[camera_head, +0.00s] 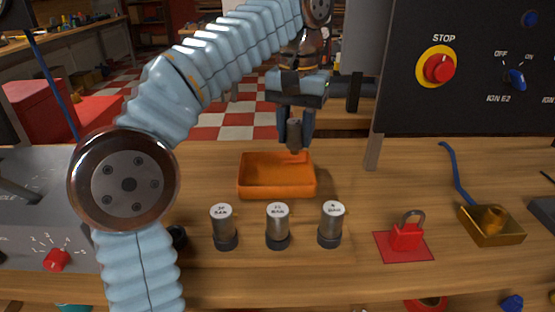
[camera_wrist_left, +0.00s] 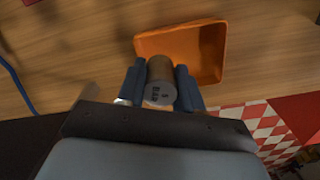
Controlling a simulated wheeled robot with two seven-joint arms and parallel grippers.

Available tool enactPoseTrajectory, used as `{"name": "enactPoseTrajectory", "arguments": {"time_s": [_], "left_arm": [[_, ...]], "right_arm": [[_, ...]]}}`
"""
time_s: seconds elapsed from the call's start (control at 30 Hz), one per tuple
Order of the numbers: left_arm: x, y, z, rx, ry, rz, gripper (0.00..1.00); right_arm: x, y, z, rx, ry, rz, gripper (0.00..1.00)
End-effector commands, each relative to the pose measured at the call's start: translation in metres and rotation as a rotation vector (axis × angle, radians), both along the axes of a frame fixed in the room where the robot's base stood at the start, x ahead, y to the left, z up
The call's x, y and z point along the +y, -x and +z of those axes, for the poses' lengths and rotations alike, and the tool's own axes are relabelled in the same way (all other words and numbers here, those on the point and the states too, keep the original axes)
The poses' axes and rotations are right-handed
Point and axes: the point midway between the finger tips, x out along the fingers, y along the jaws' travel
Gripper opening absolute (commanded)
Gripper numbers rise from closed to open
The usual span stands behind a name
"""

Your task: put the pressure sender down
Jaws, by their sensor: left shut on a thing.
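My left gripper (camera_head: 296,124) is shut on the pressure sender (camera_head: 294,134), a small grey metal cylinder. In the head view it hangs near the back edge of the orange tray (camera_head: 277,190). In the left wrist view the sender (camera_wrist_left: 161,92) sits between the two blue fingers, with its printed end towards the camera. That print is too small to read surely. The orange tray (camera_wrist_left: 216,50) lies beyond it there and looks empty. Whether the sender touches anything below is unclear. My right gripper is out of view.
Three similar upright cylinders, the left one (camera_head: 223,227), middle one (camera_head: 277,227) and right one (camera_head: 331,224), stand in front of the tray. A red padlock (camera_head: 406,236) and a brass block (camera_head: 490,226) are at the right, below a dark control panel (camera_head: 470,100).

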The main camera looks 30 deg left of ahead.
Motion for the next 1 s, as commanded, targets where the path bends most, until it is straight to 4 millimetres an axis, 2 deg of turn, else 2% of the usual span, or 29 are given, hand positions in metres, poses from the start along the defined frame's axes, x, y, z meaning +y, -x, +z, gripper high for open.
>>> {"name": "enactPoseTrajectory", "arguments": {"time_s": [0.03, 0.13, 0.37, 0.53, 0.6, 0.7, 0.93, 0.97, 1.0], "left_arm": [[0.012, -0.005, -0.007, 0.002, -0.001, 0.005, 0.06], [0.025, -0.011, -0.028, 0.003, -0.001, 0.001, 0.06], [0.04, -0.018, -0.047, 0.001, -0.001, 0.0, 0.06], [0.055, -0.025, -0.071, 0.002, -0.001, 0.0, 0.06], [0.054, -0.024, -0.084, 0.002, -0.001, -0.001, 0.06], [0.053, -0.024, -0.093, 0.002, 0.0, -0.001, 0.06], [0.053, -0.025, -0.095, 0.002, -0.001, -0.001, 0.06], [0.053, -0.025, -0.095, 0.002, -0.001, -0.001, 0.4], [0.053, -0.025, -0.095, 0.002, -0.001, -0.001, 0.46]], "right_arm": [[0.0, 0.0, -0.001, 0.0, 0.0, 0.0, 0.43], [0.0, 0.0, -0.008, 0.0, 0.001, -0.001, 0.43], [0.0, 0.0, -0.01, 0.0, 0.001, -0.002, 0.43], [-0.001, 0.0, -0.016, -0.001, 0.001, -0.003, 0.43], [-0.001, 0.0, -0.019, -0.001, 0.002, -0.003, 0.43], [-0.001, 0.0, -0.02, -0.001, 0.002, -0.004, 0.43], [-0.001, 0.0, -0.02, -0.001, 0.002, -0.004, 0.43], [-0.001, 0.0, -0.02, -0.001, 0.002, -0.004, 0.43], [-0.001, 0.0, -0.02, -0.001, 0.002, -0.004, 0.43]]}}
